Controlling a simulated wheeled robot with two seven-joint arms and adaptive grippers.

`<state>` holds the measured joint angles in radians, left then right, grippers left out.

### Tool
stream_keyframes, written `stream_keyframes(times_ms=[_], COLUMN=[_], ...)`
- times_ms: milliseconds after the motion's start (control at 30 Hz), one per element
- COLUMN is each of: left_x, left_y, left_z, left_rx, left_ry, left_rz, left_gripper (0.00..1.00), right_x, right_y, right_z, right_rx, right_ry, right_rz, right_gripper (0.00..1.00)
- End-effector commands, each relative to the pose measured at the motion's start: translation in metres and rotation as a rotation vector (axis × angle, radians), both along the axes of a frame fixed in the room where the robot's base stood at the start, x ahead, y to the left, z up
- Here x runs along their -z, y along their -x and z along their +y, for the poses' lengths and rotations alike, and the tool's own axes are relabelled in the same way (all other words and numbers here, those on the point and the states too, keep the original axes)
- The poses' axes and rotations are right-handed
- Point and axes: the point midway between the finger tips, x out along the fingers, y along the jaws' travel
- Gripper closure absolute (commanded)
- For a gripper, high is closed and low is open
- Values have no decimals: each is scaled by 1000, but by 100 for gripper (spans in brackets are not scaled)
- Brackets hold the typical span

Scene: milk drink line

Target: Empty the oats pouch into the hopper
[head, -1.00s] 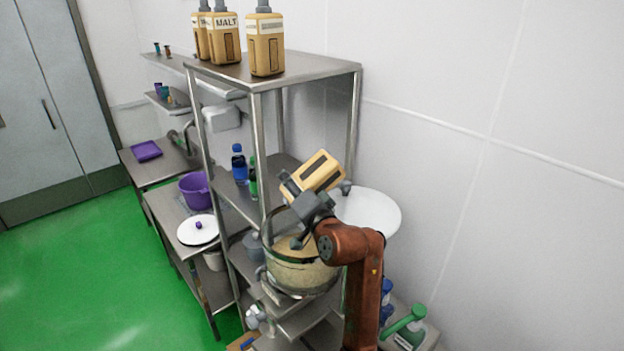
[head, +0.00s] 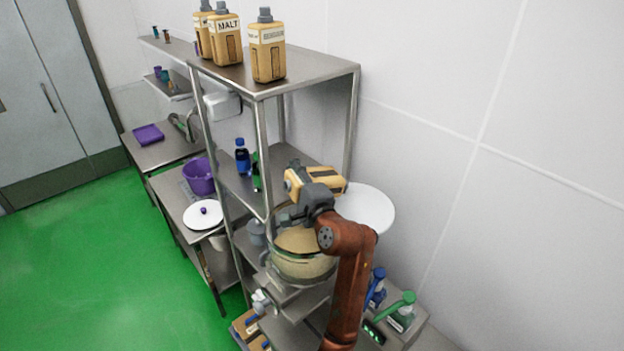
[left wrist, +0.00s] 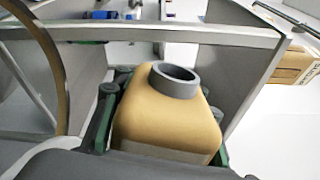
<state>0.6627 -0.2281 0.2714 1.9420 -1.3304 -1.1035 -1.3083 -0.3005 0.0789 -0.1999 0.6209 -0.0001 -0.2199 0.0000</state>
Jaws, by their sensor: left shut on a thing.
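The oats pouch (head: 330,174), a tan container whose label I cannot read here, is held tilted onto its side above the hopper. My left gripper (head: 316,196) is shut on it. In the left wrist view the pouch (left wrist: 165,122) sits between the dark green fingers, its round grey neck (left wrist: 174,80) uncapped. The hopper (head: 303,266) is a round see-through bowl below, with pale beige matter inside. Its white round lid (head: 366,207) stands open behind. I cannot see any stream falling. My right gripper is not in view.
Tan containers, one marked MALT (head: 227,42), stand on the steel rack's top shelf (head: 262,75). Blue (head: 242,157) and green bottles stand on a lower shelf beside the hopper. A purple pot (head: 199,177) and green-topped dispenser (head: 402,310) are nearby. The wall is close on the right.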

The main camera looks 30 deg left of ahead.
Motion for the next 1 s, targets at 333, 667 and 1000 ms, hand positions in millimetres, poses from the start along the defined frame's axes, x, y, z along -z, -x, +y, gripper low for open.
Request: stream_keyframes(times_ms=[333,667,1000], left_x=[-21,-30,-40], left_y=[0,1,1], left_z=[0,0,1], left_rx=[0,-1,-2], left_ry=[-200,-403,-600], left_rz=[330,668,1002], left_gripper=[100,100,100], right_x=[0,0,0], right_y=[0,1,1], right_z=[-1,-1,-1], right_rx=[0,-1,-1], right_ry=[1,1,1], right_rz=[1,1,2], right_gripper=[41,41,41])
